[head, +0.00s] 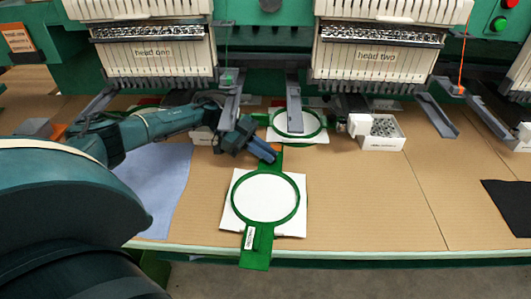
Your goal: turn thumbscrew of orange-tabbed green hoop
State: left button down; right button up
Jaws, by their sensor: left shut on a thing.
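The orange-tabbed green hoop (235,198) lies on the table around white fabric, its handle pointing to the table's front edge. My left gripper (271,155) reaches in from the left and is shut at that far end of the hoop, where the thumbscrew sits. The thumbscrew itself is hidden by the fingers. My right gripper is not in view.
A second green hoop (322,124) lies just behind, under a grey arm (294,105) of the machine. A white box (382,146) of small parts stands to the right. Blue cloth (165,185) lies left, black cloth (508,205) far right. The table right of the hoop is clear.

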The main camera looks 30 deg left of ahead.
pick_arm(q)
jog(key=c, duration=1.5)
grip_release()
